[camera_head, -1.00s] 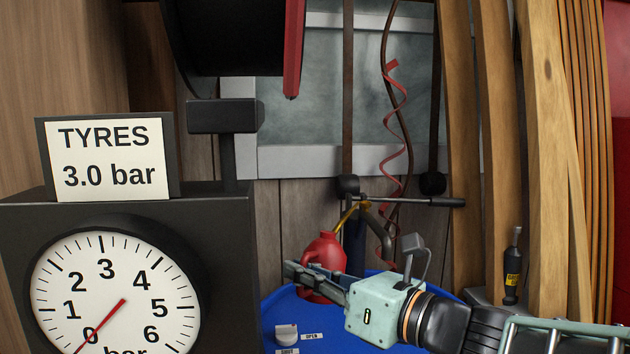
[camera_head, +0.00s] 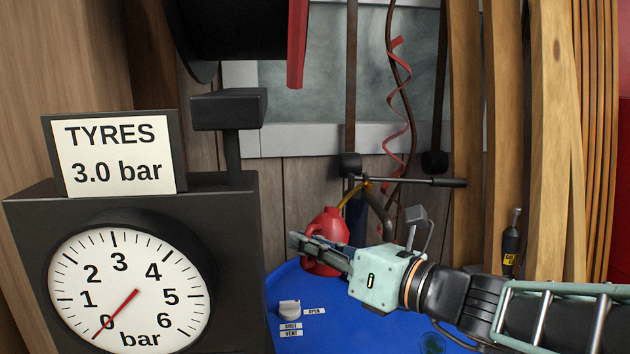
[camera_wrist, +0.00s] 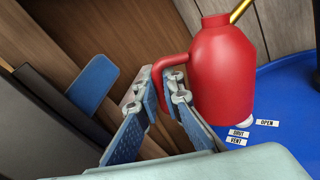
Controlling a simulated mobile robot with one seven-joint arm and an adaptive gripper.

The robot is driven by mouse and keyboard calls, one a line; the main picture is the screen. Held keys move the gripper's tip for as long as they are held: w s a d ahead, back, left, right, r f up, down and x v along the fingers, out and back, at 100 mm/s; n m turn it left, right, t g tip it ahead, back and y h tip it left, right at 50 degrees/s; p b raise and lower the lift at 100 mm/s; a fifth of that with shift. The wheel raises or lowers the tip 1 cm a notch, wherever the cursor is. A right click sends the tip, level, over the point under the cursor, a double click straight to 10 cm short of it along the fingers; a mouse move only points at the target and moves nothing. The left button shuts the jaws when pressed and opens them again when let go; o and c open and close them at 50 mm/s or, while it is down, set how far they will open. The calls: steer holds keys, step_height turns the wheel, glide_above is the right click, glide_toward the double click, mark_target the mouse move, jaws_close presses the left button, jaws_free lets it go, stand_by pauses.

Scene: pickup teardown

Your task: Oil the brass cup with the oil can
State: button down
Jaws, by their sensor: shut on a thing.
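The red oil can (camera_head: 324,243) with a thin golden spout is in the middle of the head view and looks upright, above or on the blue surface. It fills the upper right of the wrist view (camera_wrist: 222,75), where the spout top is cut off. My gripper (camera_head: 297,243) is shut on the can's looped handle; in the wrist view its fingers (camera_wrist: 160,85) close around the handle. The spout's tip is close in the picture to a dark rod's end. I cannot pick out the brass cup for certain; a small golden spot (camera_head: 367,184) shows at the spout's tip.
A pressure gauge (camera_head: 130,290) with a TYRES sign (camera_head: 115,157) stands at the left. A pale knob (camera_head: 289,308) with OPEN, SHUT and VENT labels sits on the blue surface (camera_head: 370,335). A dark rod (camera_head: 430,182) is behind my gripper. Wooden planks (camera_head: 550,150) stand at the right.

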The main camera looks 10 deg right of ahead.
steer(key=shift+m+g, duration=0.3)
steer(key=shift+m, duration=0.5)
steer(key=shift+w+d+r+p, duration=0.15)
steer(key=shift+r+p, duration=0.7)
steer(key=shift+p, duration=0.2)
steer(key=shift+w+d+r+p, duration=0.1)
steer(key=shift+w+r+p, duration=0.1)
steer(key=shift+r+p, duration=0.75)
steer(key=shift+w+d+r+p, duration=0.15)
steer(key=shift+r+p, duration=0.6)
steer(key=shift+p, duration=0.4)
steer(key=shift+w+d+r+m+g+p, duration=0.1)
steer(key=shift+w+d+r+m+p, duration=0.25)
steer(key=shift+r+p, duration=0.75)
steer(key=shift+w+d+r+m+g+p, duration=0.1)
steer(key=shift+w+d+r+m+p, duration=0.15)
steer(key=shift+r+m+p, duration=0.75)
steer(key=shift+w+d+r+n+g+p, duration=0.15)
steer(key=shift+w+r+p, duration=0.35)
steer(key=shift+p, duration=1.1)
stand_by(0.3)
